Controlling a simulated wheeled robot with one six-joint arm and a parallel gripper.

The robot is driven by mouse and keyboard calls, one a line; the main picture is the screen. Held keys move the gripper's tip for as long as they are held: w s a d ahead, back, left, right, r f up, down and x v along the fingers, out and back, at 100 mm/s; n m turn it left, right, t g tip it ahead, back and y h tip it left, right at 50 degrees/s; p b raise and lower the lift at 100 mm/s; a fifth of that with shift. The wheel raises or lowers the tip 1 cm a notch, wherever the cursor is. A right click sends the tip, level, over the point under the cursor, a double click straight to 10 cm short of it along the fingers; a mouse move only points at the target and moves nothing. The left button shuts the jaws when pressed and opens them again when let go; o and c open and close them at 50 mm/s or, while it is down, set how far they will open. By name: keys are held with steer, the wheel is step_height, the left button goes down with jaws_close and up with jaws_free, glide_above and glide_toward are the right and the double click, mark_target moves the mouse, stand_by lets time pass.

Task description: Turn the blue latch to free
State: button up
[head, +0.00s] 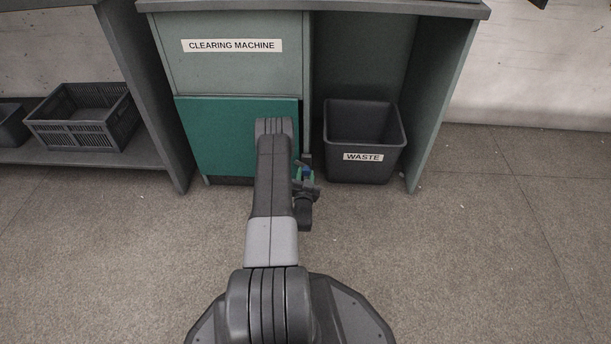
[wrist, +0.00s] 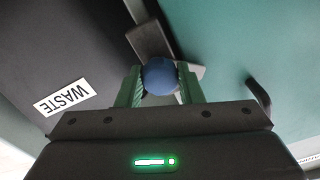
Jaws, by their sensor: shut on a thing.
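The blue latch shows in the wrist view as a round blue knob (wrist: 160,76) in front of a grey bracket or plate. My gripper (wrist: 160,88) has its two green fingers shut on the knob, one on each side. In the head view my gripper (head: 305,174) is low at the right edge of the green door (head: 225,135), and only a bit of blue (head: 305,165) shows there. My arm covers part of the door. I cannot tell the latch's turn angle.
The waste bin (head: 362,158) stands close to the right of my gripper. The cabinet labelled clearing machine (head: 231,46) is above the door. A dark handle (wrist: 259,97) is on the green panel in the wrist view. A crate (head: 85,118) sits on the left shelf. Floor to the right is clear.

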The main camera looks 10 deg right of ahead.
steer(key=m, duration=0.5)
steer(key=shift+m, duration=0.3)
steer(key=m, duration=0.5)
steer(key=shift+s, duration=0.1)
stand_by(0.3)
steer(key=o, duration=1)
steer(key=shift+c, duration=0.2)
steer(key=p+v, duration=0.4)
steer(key=v, duration=0.9)
steer(key=shift+s+a+p, duration=0.2)
steer(key=shift+s+p, duration=0.1)
steer(key=shift+s, duration=0.05)
steer(key=shift+r, duration=0.1)
